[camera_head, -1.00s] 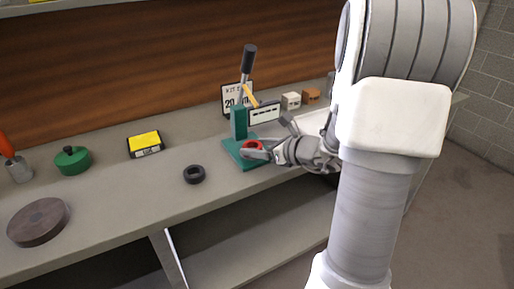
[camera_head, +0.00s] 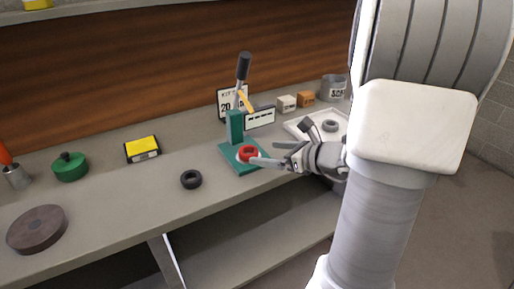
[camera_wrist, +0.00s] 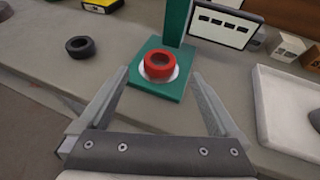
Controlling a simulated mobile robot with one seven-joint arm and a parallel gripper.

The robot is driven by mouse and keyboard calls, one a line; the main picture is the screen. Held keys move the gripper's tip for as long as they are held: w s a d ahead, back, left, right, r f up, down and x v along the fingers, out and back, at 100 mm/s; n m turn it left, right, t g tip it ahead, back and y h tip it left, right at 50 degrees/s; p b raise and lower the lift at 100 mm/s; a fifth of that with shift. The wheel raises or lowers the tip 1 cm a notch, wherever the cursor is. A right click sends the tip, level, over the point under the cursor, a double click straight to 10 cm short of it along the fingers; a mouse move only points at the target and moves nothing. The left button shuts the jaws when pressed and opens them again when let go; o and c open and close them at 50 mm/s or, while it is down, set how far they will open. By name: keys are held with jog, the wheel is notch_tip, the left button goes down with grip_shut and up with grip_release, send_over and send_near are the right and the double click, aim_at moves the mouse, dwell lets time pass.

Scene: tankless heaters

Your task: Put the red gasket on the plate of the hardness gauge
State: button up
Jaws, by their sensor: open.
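The red gasket (camera_head: 247,153) lies flat on the round pale plate of the hardness gauge, and it also shows in the wrist view (camera_wrist: 159,65). The green hardness gauge (camera_head: 236,127) stands on the bench with its black-handled lever raised. In the wrist view its green base (camera_wrist: 146,88) surrounds the pale plate (camera_wrist: 171,78). My gripper (camera_head: 268,154) is open and empty just right of the gasket. In the wrist view its fingers (camera_wrist: 160,76) are spread to either side, nearer to the camera than the gasket and apart from it.
A black ring (camera_head: 191,179) lies on the bench left of the gauge. A white tray (camera_head: 296,126) with a grey ring (camera_head: 330,126) stands to the right. A sign (camera_head: 260,117) and small blocks (camera_head: 287,103) stand behind. The bench front left of the gauge is mostly clear.

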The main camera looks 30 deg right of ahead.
jog(key=p+v, duration=0.1)
jog(key=v, duration=0.4)
jog(key=shift+s+r, duration=0.1)
dwell(0.3)
